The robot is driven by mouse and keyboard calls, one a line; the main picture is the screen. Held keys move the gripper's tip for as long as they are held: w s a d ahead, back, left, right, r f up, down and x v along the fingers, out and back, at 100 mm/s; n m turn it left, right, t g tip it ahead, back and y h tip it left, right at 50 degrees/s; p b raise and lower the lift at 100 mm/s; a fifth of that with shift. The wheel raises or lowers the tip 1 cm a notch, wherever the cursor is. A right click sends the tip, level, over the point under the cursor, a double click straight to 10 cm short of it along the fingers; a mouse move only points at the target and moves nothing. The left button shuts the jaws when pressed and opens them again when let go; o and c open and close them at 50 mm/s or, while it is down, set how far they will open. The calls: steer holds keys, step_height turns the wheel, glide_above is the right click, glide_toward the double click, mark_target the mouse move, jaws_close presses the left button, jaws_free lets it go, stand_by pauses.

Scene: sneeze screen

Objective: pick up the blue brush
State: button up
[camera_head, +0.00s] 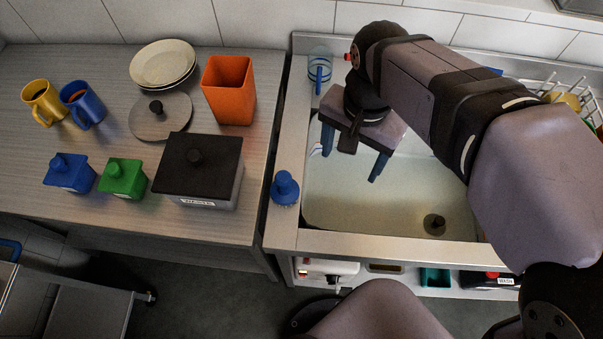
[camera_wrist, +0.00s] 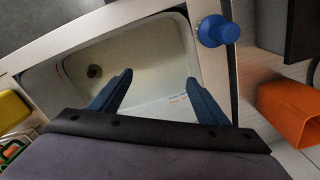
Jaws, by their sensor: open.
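The blue brush (camera_head: 285,188) has a round knob on top and stands on the left rim of the sink, near its front corner. In the wrist view the blue brush (camera_wrist: 217,31) is at the upper right, beyond the fingers. My gripper (camera_head: 352,158) is over the left part of the sink basin, behind and to the right of the brush. Its two dark blue fingers are apart with nothing between them. In the wrist view my gripper (camera_wrist: 158,85) points over the basin, and the brush lies outside the right finger, not touching it.
The sink basin (camera_head: 390,205) is empty around its drain. A striped glass (camera_head: 319,72) stands on the back left rim. On the left counter are an orange container (camera_head: 229,90), a black-lidded box (camera_head: 198,170), small blue and green boxes, mugs and plates. A dish rack (camera_head: 575,100) is at right.

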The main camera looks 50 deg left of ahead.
mark_target(282, 176)
steer(key=shift+n, duration=0.5)
steer(key=s+a+b, duration=0.1)
steer(key=s+a, duration=0.1)
steer(key=s, duration=0.1)
steer(key=s+a+f, duration=0.1)
steer(key=s+a, duration=0.1)
steer(key=s, duration=0.2)
steer(key=s+a+b, duration=0.1)
steer(key=s+a, duration=0.1)
steer(key=s, duration=0.2)
steer(key=shift+a+f+b, duration=0.35)
steer(key=shift+a+f, duration=0.05)
steer(key=shift+f+p, duration=0.8)
steer(key=shift+f, duration=2.85)
steer(key=c, duration=1.2)
